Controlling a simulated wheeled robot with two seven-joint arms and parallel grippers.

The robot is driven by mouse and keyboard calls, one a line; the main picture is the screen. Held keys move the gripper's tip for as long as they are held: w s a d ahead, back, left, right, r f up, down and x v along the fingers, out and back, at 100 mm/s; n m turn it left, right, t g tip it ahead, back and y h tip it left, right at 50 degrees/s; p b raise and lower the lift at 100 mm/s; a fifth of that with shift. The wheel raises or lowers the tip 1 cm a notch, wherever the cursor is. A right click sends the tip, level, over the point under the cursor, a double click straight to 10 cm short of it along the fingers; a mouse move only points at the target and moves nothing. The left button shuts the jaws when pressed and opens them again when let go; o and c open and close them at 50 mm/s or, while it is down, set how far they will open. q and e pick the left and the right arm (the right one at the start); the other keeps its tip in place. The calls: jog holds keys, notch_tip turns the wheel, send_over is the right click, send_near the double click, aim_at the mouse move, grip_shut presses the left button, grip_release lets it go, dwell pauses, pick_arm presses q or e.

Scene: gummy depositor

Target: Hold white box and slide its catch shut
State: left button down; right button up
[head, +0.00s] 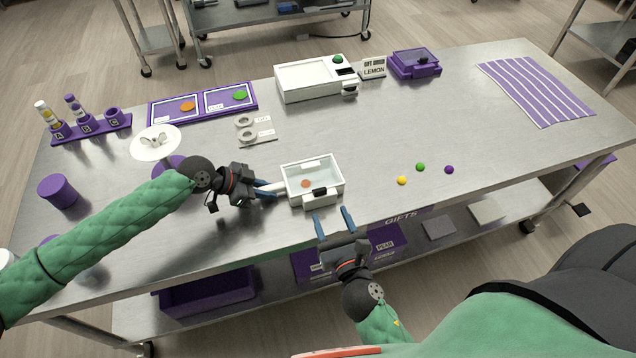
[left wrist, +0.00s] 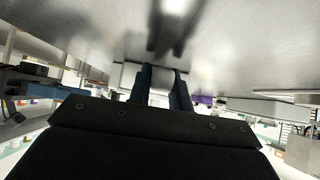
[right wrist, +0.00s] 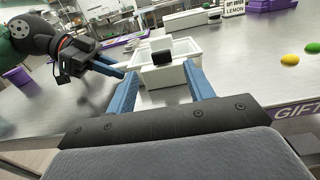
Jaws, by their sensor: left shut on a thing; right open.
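The white box (head: 331,199) stands on the metal table near its front edge, with an orange round piece (head: 305,184) inside under what looks like a clear top. Its black catch (head: 320,191) is at the front; it also shows in the right wrist view (right wrist: 161,57). My left gripper (head: 272,188) is shut on the box's left side, at a white handle-like part (left wrist: 158,78). My right gripper (head: 333,222) is open and empty just in front of the box, its fingers pointing at the catch side and apart from it. Whether the catch is shut I cannot tell.
Yellow, green and purple balls (head: 425,170) lie right of the box. Behind stand a white machine (head: 300,84), a LEMON sign (head: 373,68) and a purple box (head: 415,64). A white round dish (head: 156,143) is near my left arm. The table's right front is clear.

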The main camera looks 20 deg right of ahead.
aim_at(321, 192)
jog(key=shift+w, duration=5.6)
